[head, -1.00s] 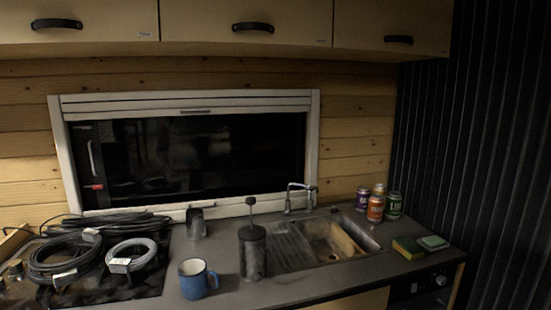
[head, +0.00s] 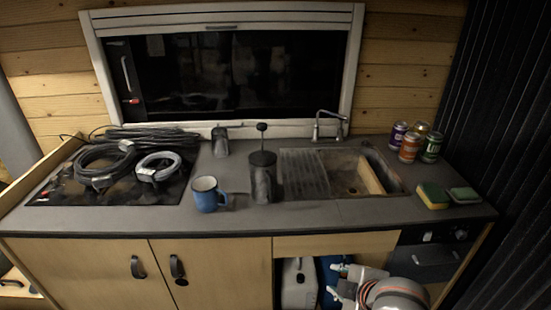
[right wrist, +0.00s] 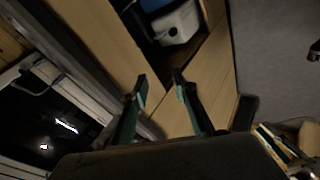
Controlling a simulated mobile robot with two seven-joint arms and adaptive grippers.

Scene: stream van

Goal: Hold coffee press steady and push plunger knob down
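The coffee press (head: 263,183) stands upright on the grey counter, just left of the sink's drainboard. Its body is dark, and its rod rises from the lid to a dark plunger knob (head: 262,127), well clear of the lid. My right gripper (head: 334,279) is low at the bottom of the head view, in front of the cabinet, below the counter and apart from the press. In the right wrist view its two fingers (right wrist: 160,86) are spread with nothing between them. The press does not show in that view. My left gripper is not in view.
A blue mug (head: 208,195) stands close left of the press. A dark cup (head: 220,142) is behind. Coiled cables lie on the cooktop at left. The sink (head: 350,172), faucet (head: 330,125), several cans and sponges (head: 433,195) are at right. The counter's front edge is mostly clear.

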